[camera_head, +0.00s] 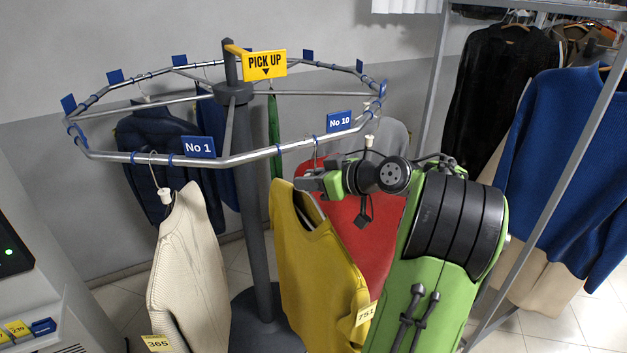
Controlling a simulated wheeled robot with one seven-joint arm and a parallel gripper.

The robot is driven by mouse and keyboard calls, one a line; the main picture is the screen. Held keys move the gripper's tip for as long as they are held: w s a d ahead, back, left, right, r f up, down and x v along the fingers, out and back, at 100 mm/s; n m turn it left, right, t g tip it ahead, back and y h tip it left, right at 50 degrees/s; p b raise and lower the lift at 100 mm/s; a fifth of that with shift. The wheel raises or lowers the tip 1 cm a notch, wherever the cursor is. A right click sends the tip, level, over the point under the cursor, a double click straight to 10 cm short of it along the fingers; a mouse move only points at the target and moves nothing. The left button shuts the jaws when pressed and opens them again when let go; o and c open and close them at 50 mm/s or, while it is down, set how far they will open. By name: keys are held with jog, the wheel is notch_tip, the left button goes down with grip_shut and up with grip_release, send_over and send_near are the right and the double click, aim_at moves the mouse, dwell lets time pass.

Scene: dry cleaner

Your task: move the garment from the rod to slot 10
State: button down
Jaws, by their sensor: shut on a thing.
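The yellow garment (315,255), with a tag reading 751, hangs in front of the carousel. My gripper (312,183) is at its neckline, shut on its hanger; the grip itself is mostly hidden. The "No 10" sign (339,121) is on the front right of the rail (250,156), above and right of my gripper. The garment's top is below the rail, and I cannot tell whether its hook touches it. A hanger with a white neck (368,142) is just right of the sign.
A cream garment (186,265), tag 365, hangs near "No 1" (199,147). A red garment (375,232) hangs behind the yellow one. The carousel post (252,210) stands behind. A rack (574,160) with blue and black garments is on the right.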

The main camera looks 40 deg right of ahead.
jog(key=shift+w, duration=0.1)
jog(key=shift+w+d, duration=0.3)
jog(key=shift+w, duration=0.65)
jog(key=shift+w+d, duration=0.25)
jog(key=shift+w, duration=0.75)
jog(key=shift+w+d, duration=0.3)
jog(key=shift+w, duration=0.65)
jog(key=shift+f, duration=0.1)
jog(key=shift+f+b, duration=1.5)
jog(key=shift+b, duration=0.15)
jog(key=shift+f, duration=0.2)
jog(key=c, duration=0.8)
grip_release()
jog(key=shift+s, duration=0.1)
